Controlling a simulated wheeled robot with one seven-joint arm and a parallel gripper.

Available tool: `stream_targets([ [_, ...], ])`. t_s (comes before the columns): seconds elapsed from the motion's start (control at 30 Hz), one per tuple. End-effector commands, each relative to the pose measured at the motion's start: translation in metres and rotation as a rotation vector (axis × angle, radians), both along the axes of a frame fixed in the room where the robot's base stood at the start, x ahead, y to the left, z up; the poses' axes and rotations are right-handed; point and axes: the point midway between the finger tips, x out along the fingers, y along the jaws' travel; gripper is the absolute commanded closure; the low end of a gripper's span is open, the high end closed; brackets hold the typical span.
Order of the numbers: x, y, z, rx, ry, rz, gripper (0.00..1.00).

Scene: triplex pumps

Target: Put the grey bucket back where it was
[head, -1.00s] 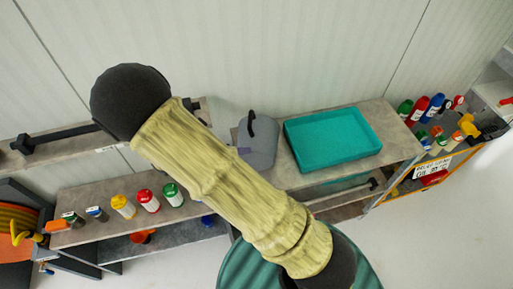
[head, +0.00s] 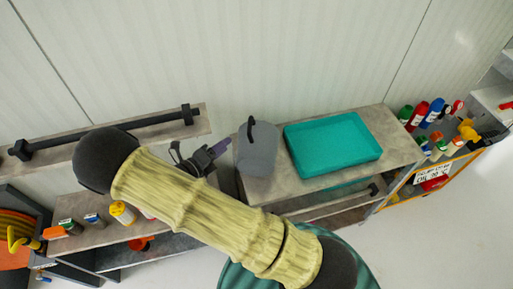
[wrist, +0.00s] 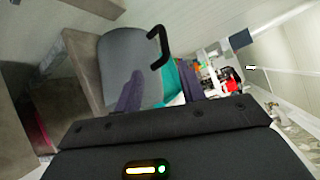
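The grey bucket (head: 258,152) stands upright on the grey shelf (head: 225,180), left of the teal tray, with its black handle raised. My gripper (head: 218,150) is just left of the bucket in the head view, its purple fingers pointing towards it. In the wrist view the bucket (wrist: 125,55) is ahead, left of centre, with the handle at its right. The two purple fingers of my gripper (wrist: 160,88) are spread apart there. The left finger overlaps the bucket's lower part. I see nothing held between them; whether a finger touches the bucket I cannot tell.
The teal tray (head: 335,152) sits close to the right of the bucket. A yellow-labelled bottle (head: 122,212) and other small bottles stand on the shelf's left part. A narrow wall ledge (head: 80,145) with a black bar is above. More bottles (head: 418,115) stand far right.

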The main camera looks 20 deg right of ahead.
Motion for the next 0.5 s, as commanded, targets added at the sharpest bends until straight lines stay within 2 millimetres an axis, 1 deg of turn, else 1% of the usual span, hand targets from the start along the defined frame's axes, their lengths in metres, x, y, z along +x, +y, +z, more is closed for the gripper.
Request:
stream_targets([
  [0.03,0.005,-0.009,0.001,-0.003,0.002,-0.003,0.6],
  [0.3,0.03,-0.047,-0.005,-0.002,0.002,0.0,0.6],
  [0.4,0.038,-0.057,-0.008,0.0,0.002,0.002,0.6],
  [0.5,0.041,-0.062,-0.01,0.0,0.001,0.001,0.6],
])
